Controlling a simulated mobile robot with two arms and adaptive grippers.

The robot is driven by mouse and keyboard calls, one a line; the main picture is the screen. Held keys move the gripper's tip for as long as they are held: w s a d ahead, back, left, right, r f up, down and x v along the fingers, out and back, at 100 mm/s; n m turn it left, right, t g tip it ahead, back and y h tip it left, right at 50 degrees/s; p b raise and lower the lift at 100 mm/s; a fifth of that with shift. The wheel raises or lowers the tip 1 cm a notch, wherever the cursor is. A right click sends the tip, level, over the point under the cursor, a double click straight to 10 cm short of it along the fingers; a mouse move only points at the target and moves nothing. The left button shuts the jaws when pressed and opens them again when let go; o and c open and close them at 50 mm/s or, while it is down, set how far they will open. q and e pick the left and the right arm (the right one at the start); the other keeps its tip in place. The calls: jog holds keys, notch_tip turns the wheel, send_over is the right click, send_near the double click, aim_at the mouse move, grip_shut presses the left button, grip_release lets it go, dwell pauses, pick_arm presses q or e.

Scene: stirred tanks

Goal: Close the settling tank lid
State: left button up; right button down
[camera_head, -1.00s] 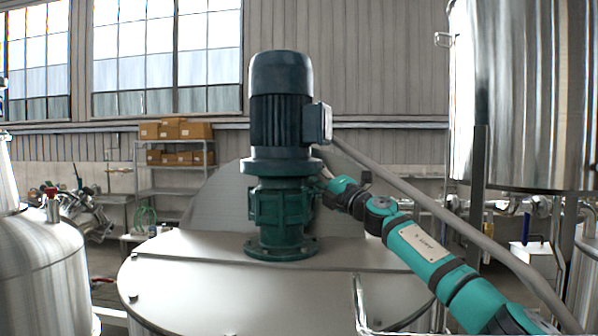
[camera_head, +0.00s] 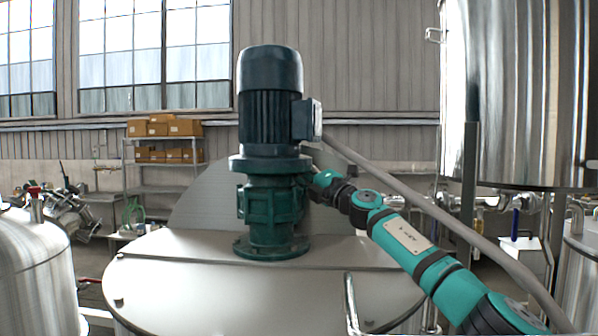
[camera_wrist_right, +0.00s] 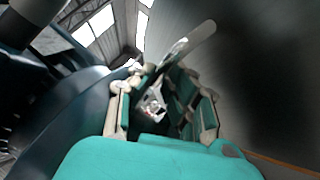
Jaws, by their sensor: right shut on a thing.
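The settling tank is the wide steel tank whose flat top (camera_head: 170,262) fills the lower middle of the head view. Its hinged lid (camera_head: 205,195) stands raised behind the blue-green stirrer motor (camera_head: 270,110), which hides part of it. In the right wrist view the lid (camera_wrist_right: 255,75) looks like a large grey plate on the right, with a pale bar-like handle (camera_wrist_right: 190,42) beside it. My right arm comes in from the right and passes behind the motor. My right gripper (camera_wrist_right: 160,88) is shut on the handle; the exact contact is hard to see. My left gripper is not in view.
A grey pipe (camera_head: 430,215) slants down to the right just above my right arm. A bent metal rail (camera_head: 351,300) stands at the front of the tank. Steel tanks stand left (camera_head: 35,265) and right (camera_head: 520,90). A shelf with boxes (camera_head: 165,128) is far behind.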

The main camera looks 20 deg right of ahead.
jog(key=shift+w+d+r+m+g+h, duration=0.2)
jog(key=shift+w+m, duration=0.15)
jog(key=shift+w, duration=0.1)
jog(key=shift+w+d+r+m+g+h, duration=0.15)
jog(key=shift+w+d+m+g+h, duration=0.05)
jog(key=shift+w+m, duration=0.2)
